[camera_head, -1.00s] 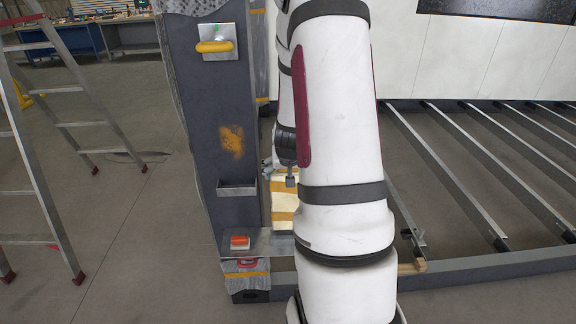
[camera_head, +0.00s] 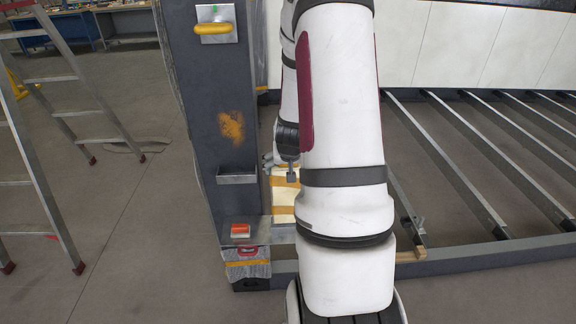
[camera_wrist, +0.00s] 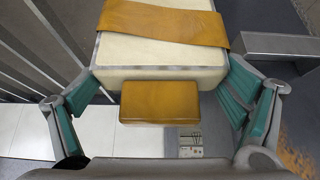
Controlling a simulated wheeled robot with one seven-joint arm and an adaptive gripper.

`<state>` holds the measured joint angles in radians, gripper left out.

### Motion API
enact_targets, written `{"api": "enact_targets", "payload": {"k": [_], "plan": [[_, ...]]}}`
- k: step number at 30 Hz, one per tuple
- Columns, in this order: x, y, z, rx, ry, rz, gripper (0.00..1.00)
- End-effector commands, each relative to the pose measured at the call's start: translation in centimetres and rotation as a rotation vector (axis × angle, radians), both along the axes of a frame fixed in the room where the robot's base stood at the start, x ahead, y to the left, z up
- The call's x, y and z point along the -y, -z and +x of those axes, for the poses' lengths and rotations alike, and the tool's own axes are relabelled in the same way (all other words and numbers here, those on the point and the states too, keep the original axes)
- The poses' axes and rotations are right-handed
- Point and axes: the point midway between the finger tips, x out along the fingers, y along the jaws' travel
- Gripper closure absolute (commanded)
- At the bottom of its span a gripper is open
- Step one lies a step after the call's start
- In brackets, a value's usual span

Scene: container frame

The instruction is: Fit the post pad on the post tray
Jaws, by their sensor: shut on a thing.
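A cream block with wide orange bands, which I take as the post pad, shows in the wrist view (camera_wrist: 155,52) between my fingers. In the head view the pad (camera_head: 284,199) shows just right of the dark grey post, partly hidden by my arm. My gripper (camera_wrist: 160,95) is shut on its sides with teal finger pads. An orange block (camera_wrist: 159,102) sits at the pad's near end. The post tray looks like the shallow grey metal tray (camera_head: 237,179) on the post's face; it also seems to show at the wrist view's right (camera_wrist: 283,45), apart from the pad.
The dark post (camera_head: 212,95) stands left of my arm, with a yellow handle (camera_head: 213,28) high up. A lower ledge (camera_head: 262,228) carries a small red-orange block (camera_head: 240,230). Metal beams (camera_head: 470,150) lie at right. A ladder (camera_head: 50,130) stands at left, with open floor between.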

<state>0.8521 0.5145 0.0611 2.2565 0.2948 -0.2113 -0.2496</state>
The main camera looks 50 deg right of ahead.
Motion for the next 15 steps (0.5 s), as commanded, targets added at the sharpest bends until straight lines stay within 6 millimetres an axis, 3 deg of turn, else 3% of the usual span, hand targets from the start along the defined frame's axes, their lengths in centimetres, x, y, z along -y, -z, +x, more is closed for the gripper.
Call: {"api": "enact_targets", "payload": {"k": [15], "plan": [[0.0, 1.4, 0.0, -0.001, 0.000, -0.001, 0.53]]}}
